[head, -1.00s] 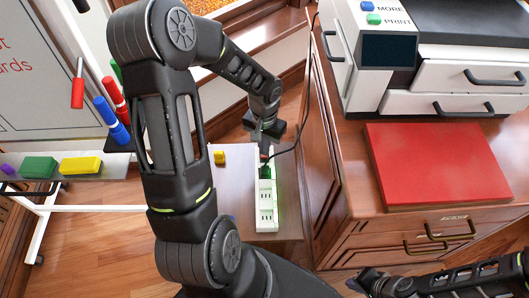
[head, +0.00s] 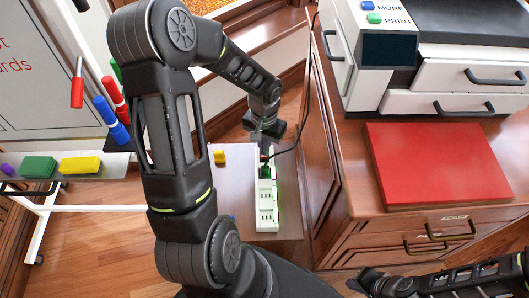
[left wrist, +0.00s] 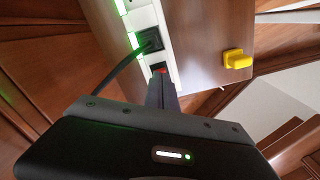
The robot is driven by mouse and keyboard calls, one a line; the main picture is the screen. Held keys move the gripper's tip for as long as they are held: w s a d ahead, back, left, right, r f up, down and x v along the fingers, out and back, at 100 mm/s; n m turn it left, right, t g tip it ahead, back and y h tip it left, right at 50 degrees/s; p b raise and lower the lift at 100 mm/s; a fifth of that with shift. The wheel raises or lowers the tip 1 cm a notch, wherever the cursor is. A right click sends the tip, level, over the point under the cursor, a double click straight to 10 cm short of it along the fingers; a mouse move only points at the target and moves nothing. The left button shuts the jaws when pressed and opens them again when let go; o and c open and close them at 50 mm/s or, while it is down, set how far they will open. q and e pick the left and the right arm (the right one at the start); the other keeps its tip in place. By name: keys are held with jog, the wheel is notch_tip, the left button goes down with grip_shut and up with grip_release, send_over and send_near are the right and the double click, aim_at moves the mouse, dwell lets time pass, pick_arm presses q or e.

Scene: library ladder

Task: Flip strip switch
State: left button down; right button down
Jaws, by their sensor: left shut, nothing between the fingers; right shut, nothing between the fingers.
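The white power strip (head: 266,205) lies on a small wooden surface, with a green glow along its edge. It also shows in the left wrist view (left wrist: 143,18). Its red switch (left wrist: 159,67) is at the strip's end, beside a black plug (left wrist: 150,41) with a cord. My left gripper (head: 264,148) is shut and empty, over the strip's far end. In the left wrist view its fingertips (left wrist: 158,80) are right at the red switch and partly cover it; I cannot tell whether they touch. My right gripper (head: 370,281) is shut and empty at the bottom right, away from the strip.
A yellow block (head: 219,157) lies on the surface left of the strip. A wooden cabinet (head: 325,160) rises close on the right, bearing a printer (head: 440,75) and a red board (head: 438,165). The black cord (head: 308,100) runs up past the cabinet's side.

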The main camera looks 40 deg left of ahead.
pick_arm(q)
jog(key=shift+f+b, duration=0.75)
jog(key=shift+f, duration=0.1)
jog(key=shift+r, duration=0.1)
dwell(0.3)
notch_tip(320, 180, up, 7)
jog(key=p, duration=0.5)
dwell(0.7)
